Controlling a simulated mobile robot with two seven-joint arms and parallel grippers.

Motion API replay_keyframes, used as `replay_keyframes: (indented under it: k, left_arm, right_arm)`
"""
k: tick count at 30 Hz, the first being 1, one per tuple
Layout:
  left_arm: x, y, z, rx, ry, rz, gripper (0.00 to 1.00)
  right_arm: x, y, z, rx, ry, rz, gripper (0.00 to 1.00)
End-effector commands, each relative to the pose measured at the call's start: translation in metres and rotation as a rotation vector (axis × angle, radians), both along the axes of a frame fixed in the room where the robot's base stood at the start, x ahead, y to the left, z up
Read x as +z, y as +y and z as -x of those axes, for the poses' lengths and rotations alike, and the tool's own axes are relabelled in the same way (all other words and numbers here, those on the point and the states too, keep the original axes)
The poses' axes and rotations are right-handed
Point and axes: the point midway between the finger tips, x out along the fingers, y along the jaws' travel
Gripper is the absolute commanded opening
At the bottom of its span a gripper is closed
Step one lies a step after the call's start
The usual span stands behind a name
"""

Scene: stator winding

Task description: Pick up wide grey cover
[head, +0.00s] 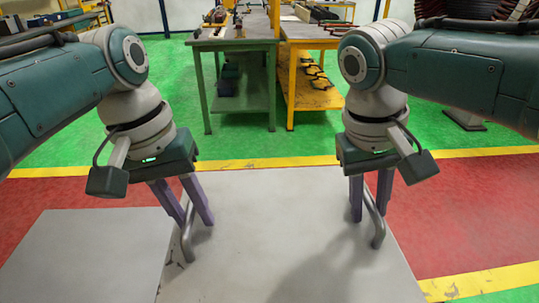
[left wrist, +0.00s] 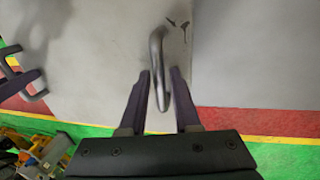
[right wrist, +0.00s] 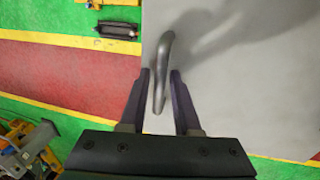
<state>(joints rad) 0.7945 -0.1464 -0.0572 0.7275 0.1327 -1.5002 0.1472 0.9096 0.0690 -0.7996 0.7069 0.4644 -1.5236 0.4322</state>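The wide grey cover (head: 280,220) lies flat on the floor in the middle of the head view, with a bar handle near each side edge. My left gripper (head: 196,222) is around its left handle (head: 187,240); in the left wrist view that handle (left wrist: 157,50) passes between the open fingers (left wrist: 160,82), with gaps visible on both sides. My right gripper (head: 370,218) is around the right handle (head: 377,232); in the right wrist view that handle (right wrist: 163,55) passes between the open fingers (right wrist: 160,82), also with gaps.
Another grey plate (head: 90,255) lies directly left of the cover. Two workbenches, one green (head: 235,42) and one yellow (head: 310,30), stand behind. Red floor with yellow stripes (head: 460,200) borders the cover; green floor beyond is mostly clear.

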Motion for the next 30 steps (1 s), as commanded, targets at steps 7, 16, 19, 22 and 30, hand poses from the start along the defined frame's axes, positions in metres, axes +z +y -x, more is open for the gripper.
replay_keyframes:
  k: [7, 16, 19, 22, 30]
  left_arm:
    - [0.0002, -0.0001, 0.0001, 0.000, 0.000, 0.000, 0.11]
    - [0.0003, -0.0001, 0.0002, 0.000, 0.001, 0.001, 0.00]
    - [0.0003, -0.0001, 0.0002, 0.000, 0.001, 0.001, 0.00]
    - [0.0003, -0.0001, 0.0002, 0.000, 0.001, 0.001, 0.00]
    - [0.0005, -0.0002, 0.0002, 0.000, 0.001, 0.001, 0.00]
  right_arm:
    - [0.0003, 0.0003, 0.0000, 0.000, 0.000, 0.000, 0.11]
    - [0.0004, 0.0003, 0.0000, 0.000, 0.000, -0.001, 0.00]
    - [0.0005, 0.0003, 0.0000, 0.000, 0.000, -0.001, 0.00]
    - [0.0005, 0.0003, 0.0000, 0.000, 0.000, -0.001, 0.00]
    - [0.0005, 0.0004, 0.0000, 0.000, 0.000, -0.001, 0.00]
